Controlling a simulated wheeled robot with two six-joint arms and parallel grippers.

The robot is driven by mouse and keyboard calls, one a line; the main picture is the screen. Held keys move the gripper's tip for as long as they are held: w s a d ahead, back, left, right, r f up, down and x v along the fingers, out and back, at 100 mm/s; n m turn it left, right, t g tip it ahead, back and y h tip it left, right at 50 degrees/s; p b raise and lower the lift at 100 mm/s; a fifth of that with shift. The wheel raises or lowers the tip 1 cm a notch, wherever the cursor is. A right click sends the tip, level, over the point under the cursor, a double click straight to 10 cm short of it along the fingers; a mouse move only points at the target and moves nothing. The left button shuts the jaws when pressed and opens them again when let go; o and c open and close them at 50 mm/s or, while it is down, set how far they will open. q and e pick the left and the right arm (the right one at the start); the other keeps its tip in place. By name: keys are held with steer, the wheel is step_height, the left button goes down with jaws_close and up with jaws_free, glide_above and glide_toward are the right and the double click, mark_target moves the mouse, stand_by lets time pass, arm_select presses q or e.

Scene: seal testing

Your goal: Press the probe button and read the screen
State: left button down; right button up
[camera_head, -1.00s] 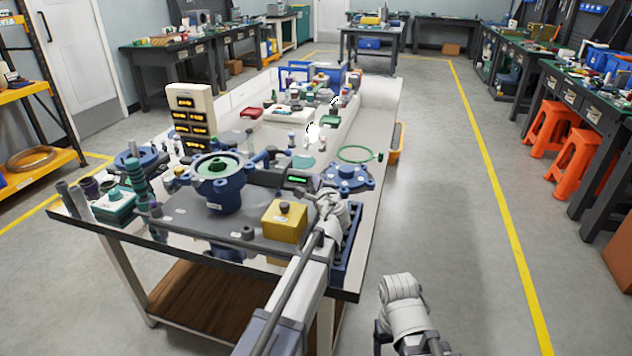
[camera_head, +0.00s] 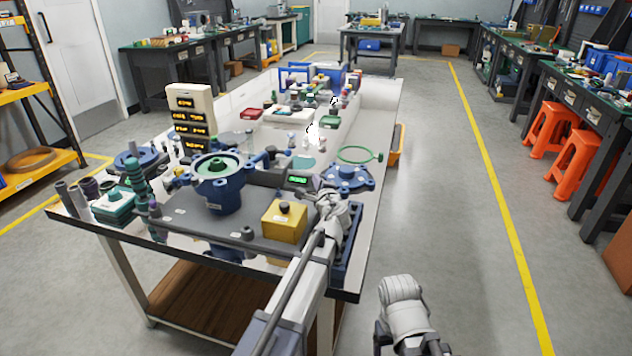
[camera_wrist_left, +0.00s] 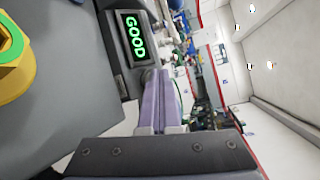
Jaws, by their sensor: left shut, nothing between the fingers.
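A dark box with a small screen (camera_head: 298,179) stands on the grey plate at the bench's near end. In the left wrist view the screen (camera_wrist_left: 135,36) reads "GOOD" in green letters. My left gripper (camera_head: 314,187) is just right of the screen box in the head view. In the left wrist view its purple fingers (camera_wrist_left: 160,78) are shut together and empty, with tips right at the box's edge beside the screen. I cannot make out the probe button; the fingers may cover it.
A blue flanged housing (camera_head: 222,185) with a green ring inside stands left of the screen box. A yellow block (camera_head: 284,221) is in front, close to my left arm. A blue flanged part (camera_head: 347,178) lies just right. A beige indicator panel (camera_head: 191,118) stands behind.

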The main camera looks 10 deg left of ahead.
arm_select(q)
steer(key=shift+s+r+p, duration=0.5)
steer(key=shift+r, duration=0.05)
steer(key=shift+s+r+p, duration=1.7)
steer(key=shift+r+p, duration=0.2)
steer(key=shift+r, duration=0.05)
steer(key=shift+f, duration=0.1)
